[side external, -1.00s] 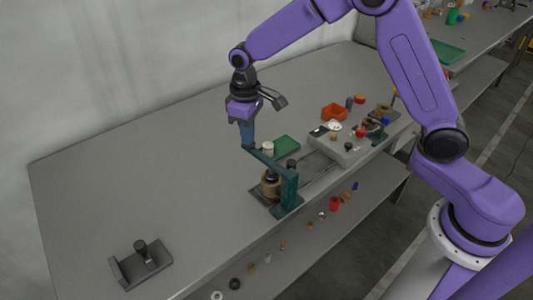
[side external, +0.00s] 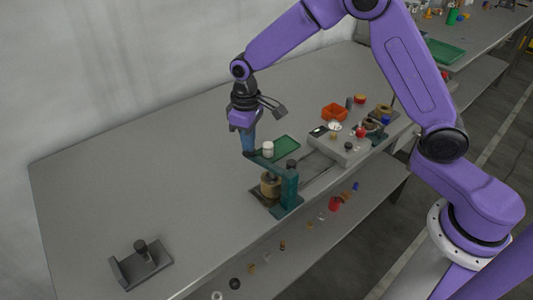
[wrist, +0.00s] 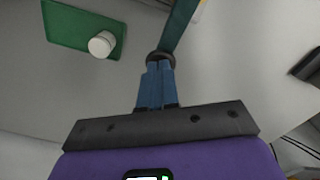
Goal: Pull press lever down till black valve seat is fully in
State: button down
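The press (side external: 288,190) is a teal post on a base near the table's front edge. Its teal lever (side external: 267,163) reaches left from the post to a dark round end (wrist: 160,56). My gripper (side external: 248,152) points down at that end, with its two blue fingers side by side and no clear gap between them. The fingertips appear to touch the dark end from above rather than close around it. A brass-coloured valve body (side external: 269,185) stands under the lever beside the post. I cannot make out the black valve seat; the lever and press hide the body's top.
A green tray (side external: 287,147) with a white capped jar (side external: 268,149) lies just behind the lever. A grey box (side external: 340,148), an orange bin (side external: 334,112) and small parts stand to the right. A dark grey fixture (side external: 140,265) sits front left.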

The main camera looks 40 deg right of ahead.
jog(key=shift+f, duration=0.2)
jog(key=shift+r, duration=0.1)
jog(key=shift+r, duration=2.45)
jog(key=shift+r, duration=0.1)
notch_tip(320, 180, up, 7)
jog(key=shift+r, duration=0.2)
jog(key=s+d+f+n, duration=0.1)
jog(key=s+d, duration=0.3)
jog(key=s, duration=0.7)
jog(key=s+d+f+n, duration=0.1)
jog(key=s+d+n, duration=0.2)
jog(key=s, duration=0.8)
jog(key=s+d+f+n, duration=0.1)
jog(key=s+d, duration=0.3)
jog(key=s, duration=0.6)
jog(key=shift+s+d+f+n, duration=0.15)
jog(key=shift+s+d+n, duration=0.25)
jog(key=shift+n, duration=0.4)
